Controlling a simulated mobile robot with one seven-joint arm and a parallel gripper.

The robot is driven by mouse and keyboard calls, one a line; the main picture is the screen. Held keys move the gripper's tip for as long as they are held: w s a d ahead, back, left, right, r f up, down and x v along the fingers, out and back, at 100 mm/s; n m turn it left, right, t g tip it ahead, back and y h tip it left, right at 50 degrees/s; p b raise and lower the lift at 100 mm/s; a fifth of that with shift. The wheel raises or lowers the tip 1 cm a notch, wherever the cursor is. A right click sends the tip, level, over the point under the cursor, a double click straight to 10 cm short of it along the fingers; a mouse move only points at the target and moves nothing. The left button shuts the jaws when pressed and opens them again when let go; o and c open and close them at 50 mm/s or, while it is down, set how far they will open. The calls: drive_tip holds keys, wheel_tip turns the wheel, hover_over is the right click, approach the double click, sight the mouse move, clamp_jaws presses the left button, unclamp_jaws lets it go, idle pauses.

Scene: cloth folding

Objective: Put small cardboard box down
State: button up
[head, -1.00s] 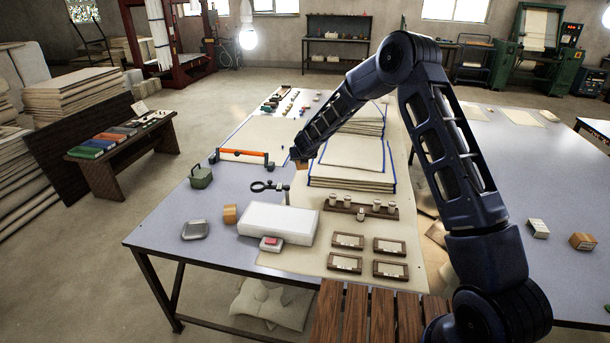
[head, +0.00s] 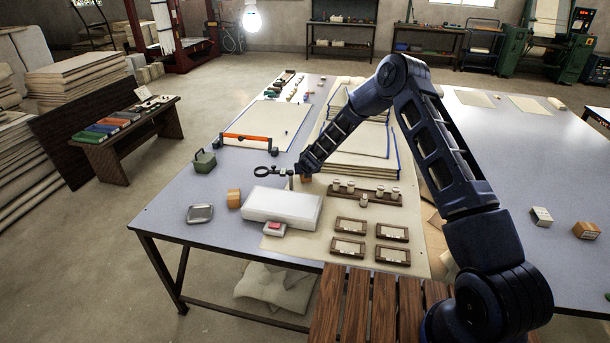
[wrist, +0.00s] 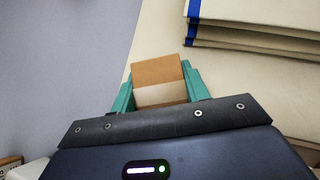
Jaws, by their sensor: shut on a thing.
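The small cardboard box (wrist: 159,72) is brown with a pale lower band. In the wrist view it sits between the teal fingers of my gripper (wrist: 158,88), which is shut on it. In the head view my gripper (head: 302,170) is over the worktable, between the ring-shaped magnifier and the stack of blue-edged cloths. Only a small brown part of the box (head: 306,178) shows there below the wrist. The cream sheet (wrist: 220,75) lies beneath, with bare table to its left. I cannot tell whether the box touches the sheet.
Blue-edged cloths (head: 361,168) are stacked just behind and right. A wooden rack of pegs (head: 372,196) is to the right front. A white box (head: 282,207) and a magnifier (head: 264,171) stand nearby. Grey table (head: 175,205) is clear at far left.

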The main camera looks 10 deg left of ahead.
drive_tip(key=shift+f, duration=0.7)
drive_tip(key=shift+f, duration=0.15)
drive_tip(key=o, duration=1.2)
drive_tip(key=shift+r, duration=0.2)
drive_tip(key=v, duration=1.2)
